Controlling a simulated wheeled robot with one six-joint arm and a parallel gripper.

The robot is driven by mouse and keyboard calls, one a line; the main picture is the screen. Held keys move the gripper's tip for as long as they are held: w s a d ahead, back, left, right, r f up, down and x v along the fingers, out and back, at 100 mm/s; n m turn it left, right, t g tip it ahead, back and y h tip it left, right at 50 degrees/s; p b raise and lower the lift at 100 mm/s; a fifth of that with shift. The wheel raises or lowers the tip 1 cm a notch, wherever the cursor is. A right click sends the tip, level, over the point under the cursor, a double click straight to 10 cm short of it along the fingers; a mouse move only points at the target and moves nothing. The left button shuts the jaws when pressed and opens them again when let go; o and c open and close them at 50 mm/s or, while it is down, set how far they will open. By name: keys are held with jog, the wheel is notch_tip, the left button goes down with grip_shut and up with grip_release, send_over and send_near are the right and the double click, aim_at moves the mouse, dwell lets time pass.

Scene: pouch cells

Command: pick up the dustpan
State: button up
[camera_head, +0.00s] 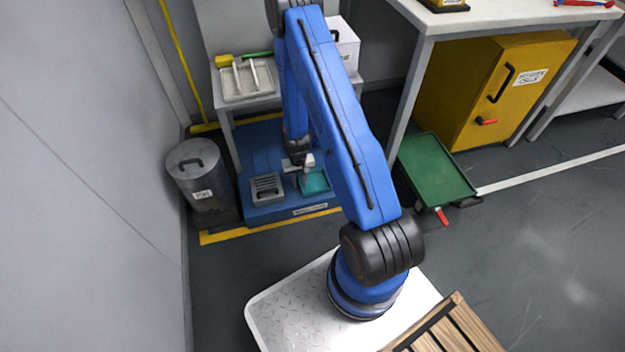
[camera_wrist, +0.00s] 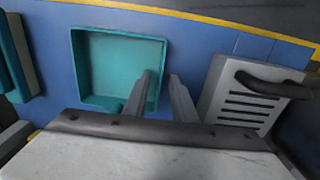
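The dustpan appears to be the teal, square, shallow pan (camera_head: 318,184) on the blue platform, partly behind my arm. In the wrist view the teal pan (camera_wrist: 120,65) lies left of centre, with its rim facing up. A small teal part at its lower edge may be its handle, mostly hidden. My gripper (camera_head: 299,164) is over the platform, close to the pan.
A grey slotted object (camera_wrist: 232,95) with a dark handle lies beside the pan; it also shows in the head view (camera_head: 266,188). A dark teal object (camera_wrist: 14,62) is at the wrist view's left edge. A lidded bin (camera_head: 203,180) and a green tray cart (camera_head: 433,170) flank the platform (camera_head: 262,214).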

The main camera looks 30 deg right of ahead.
jog(key=shift+c, duration=0.7)
grip_shut()
jog(key=shift+r, duration=0.1)
